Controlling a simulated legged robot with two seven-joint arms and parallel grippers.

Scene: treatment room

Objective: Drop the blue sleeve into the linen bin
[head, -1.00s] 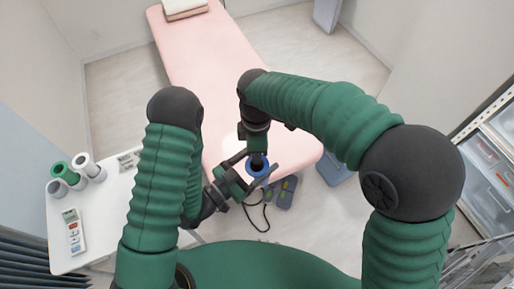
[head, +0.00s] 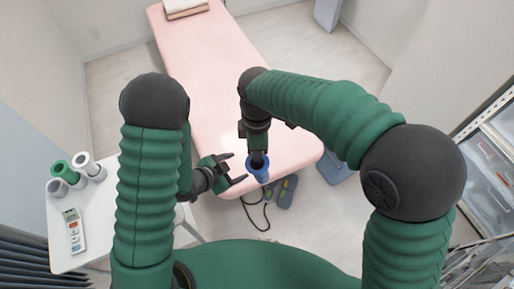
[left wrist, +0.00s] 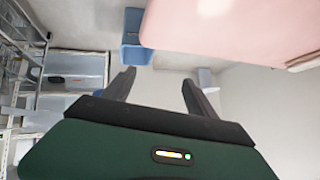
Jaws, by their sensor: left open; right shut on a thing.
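The blue sleeve (head: 262,175) is a short blue tube in the head view, near the near end of the pink bed. My right gripper (head: 257,158) is shut on it from above, and the fingers hide part of it. My left gripper (head: 237,168) is open and empty, just left of the sleeve and apart from it. It also shows open in the left wrist view (left wrist: 158,80). A blue bin (head: 338,172), apparently the linen bin, stands on the floor right of the bed, partly hidden by my right arm. A blue bin also shows in the left wrist view (left wrist: 137,54).
The pink bed (head: 215,70) fills the middle. A white side table (head: 115,215) at left holds several rolls (head: 85,165) and a remote (head: 73,230). A foot pedal (head: 286,192) with a cable lies on the floor. A drawer cabinet (head: 490,190) stands at right.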

